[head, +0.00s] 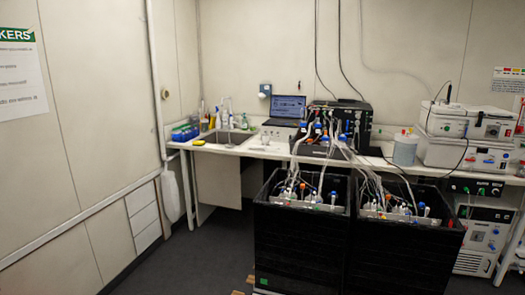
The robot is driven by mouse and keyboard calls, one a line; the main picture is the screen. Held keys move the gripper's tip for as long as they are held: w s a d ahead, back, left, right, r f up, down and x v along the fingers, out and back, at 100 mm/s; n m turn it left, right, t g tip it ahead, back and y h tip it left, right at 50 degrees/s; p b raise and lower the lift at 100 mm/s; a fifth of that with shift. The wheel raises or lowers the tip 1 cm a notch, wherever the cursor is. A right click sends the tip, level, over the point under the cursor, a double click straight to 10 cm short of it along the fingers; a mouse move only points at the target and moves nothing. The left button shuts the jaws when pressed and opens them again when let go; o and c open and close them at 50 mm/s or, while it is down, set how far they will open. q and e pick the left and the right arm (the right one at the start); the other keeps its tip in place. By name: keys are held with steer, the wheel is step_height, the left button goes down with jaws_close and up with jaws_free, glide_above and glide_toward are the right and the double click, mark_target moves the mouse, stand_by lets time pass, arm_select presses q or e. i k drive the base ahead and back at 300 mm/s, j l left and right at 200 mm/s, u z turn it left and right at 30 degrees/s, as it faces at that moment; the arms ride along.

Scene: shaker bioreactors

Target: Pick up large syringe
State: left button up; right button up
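I cannot make out a large syringe in the head view; things on the far counter (235,150) are too small to tell apart. Small clear items (270,137) stand on the counter between the sink and the dark equipment, too small to identify. Neither of my grippers shows in this view.
Two black shaker bioreactor units (300,245) (400,250) with tubes and bottles stand in front of the counter. A sink (228,138), laptop (288,107) and white instruments (465,122) are behind. Dark floor (195,265) is clear at left. Small brown pieces (250,279) show low down.

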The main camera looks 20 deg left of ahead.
mark_target(257, 148)
steer(key=i+j+u, duration=0.3)
steer(key=i+j, duration=0.15)
steer(key=i+j+u, duration=0.3)
steer(key=i+j, duration=0.2)
steer(key=i+j+u, duration=0.25)
steer(key=i, duration=0.25)
steer(key=i+j+u, duration=0.3)
steer(key=i, duration=0.25)
steer(key=i+u, duration=0.3)
steer(key=i, duration=0.25)
steer(key=i+z, duration=0.3)
steer(key=i, duration=0.15)
steer(key=i+z, duration=0.35)
steer(key=i+j+z, duration=0.3)
steer(key=i, duration=0.2)
steer(key=i+j+z, duration=0.3)
steer(key=i, duration=0.15)
